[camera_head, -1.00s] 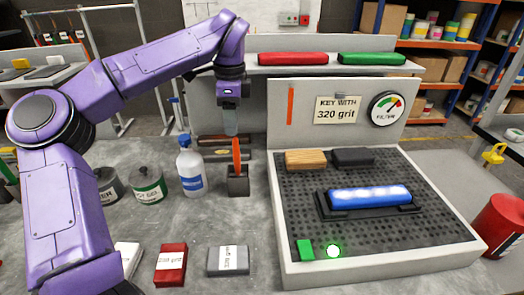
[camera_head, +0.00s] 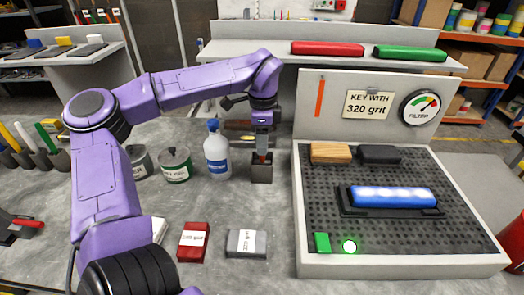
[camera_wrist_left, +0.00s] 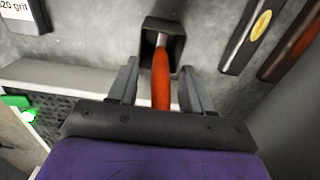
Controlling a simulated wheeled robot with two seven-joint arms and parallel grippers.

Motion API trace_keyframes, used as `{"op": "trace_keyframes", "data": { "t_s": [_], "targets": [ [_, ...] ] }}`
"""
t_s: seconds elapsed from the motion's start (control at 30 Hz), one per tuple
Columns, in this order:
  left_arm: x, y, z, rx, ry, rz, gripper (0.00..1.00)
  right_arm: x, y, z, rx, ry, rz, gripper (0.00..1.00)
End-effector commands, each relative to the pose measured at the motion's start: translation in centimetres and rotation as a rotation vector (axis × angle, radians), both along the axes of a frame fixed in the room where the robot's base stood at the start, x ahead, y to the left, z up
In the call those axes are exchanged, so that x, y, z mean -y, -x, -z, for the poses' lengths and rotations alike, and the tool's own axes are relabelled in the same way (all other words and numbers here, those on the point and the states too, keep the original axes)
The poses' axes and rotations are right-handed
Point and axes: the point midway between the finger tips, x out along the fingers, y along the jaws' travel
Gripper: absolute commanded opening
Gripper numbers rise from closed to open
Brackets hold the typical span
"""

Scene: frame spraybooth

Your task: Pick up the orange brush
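The orange brush (camera_wrist_left: 161,78) stands upright in a small dark square holder (camera_head: 261,174), which also shows in the left wrist view (camera_wrist_left: 174,32). My left gripper (camera_head: 263,153) points down from above, just over the holder, and hides most of the brush in the head view. In the left wrist view, its two fingers (camera_wrist_left: 158,70) are open on either side of the orange handle, with a gap showing on both sides. My right gripper is in neither view.
A white bottle (camera_head: 217,155) and a green-labelled can (camera_head: 175,164) stand left of the holder. Dark-handled tools lie behind it. Red (camera_head: 193,240) and grey (camera_head: 246,243) grit blocks lie in front. The perforated booth bed (camera_head: 325,205) is on the right.

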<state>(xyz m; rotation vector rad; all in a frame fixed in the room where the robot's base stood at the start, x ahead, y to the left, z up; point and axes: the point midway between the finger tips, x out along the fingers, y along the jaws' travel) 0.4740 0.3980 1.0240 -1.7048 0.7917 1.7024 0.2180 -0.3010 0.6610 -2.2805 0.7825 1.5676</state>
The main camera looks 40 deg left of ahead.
Motion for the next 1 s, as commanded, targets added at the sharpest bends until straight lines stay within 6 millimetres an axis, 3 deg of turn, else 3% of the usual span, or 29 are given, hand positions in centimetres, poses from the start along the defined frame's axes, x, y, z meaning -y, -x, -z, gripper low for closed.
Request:
{"op": "trace_keyframes", "data": {
  "t_s": [0.03, 0.13, 0.17, 0.47, 0.63, 0.77, 1.0],
  "targets": [
    [0.0, 0.0, 0.0, 0.0, 0.0, 0.0, 0.37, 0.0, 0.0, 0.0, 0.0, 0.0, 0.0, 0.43],
    [0.0, 0.0, 0.0, 0.0, 0.0, 0.0, 0.04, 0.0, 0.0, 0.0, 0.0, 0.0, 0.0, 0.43],
    [0.0, 0.0, 0.0, 0.0, 0.0, 0.0, 0.0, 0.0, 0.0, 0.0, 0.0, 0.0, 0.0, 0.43],
    [0.0, 0.0, -0.1, 0.0, 0.0, 0.0, 0.0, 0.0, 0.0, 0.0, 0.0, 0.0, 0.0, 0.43],
    [0.0, -0.1, -1.4, 0.002, -0.002, 0.001, 0.0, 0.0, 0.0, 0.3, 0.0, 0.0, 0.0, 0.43],
    [0.0, -0.1, -3.9, 0.004, -0.002, -0.001, 0.0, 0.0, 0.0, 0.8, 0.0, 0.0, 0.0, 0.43],
    [0.0, -0.1, -10.0, 0.005, -0.004, -0.002, 0.0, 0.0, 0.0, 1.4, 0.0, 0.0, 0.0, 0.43]
  ]
}}
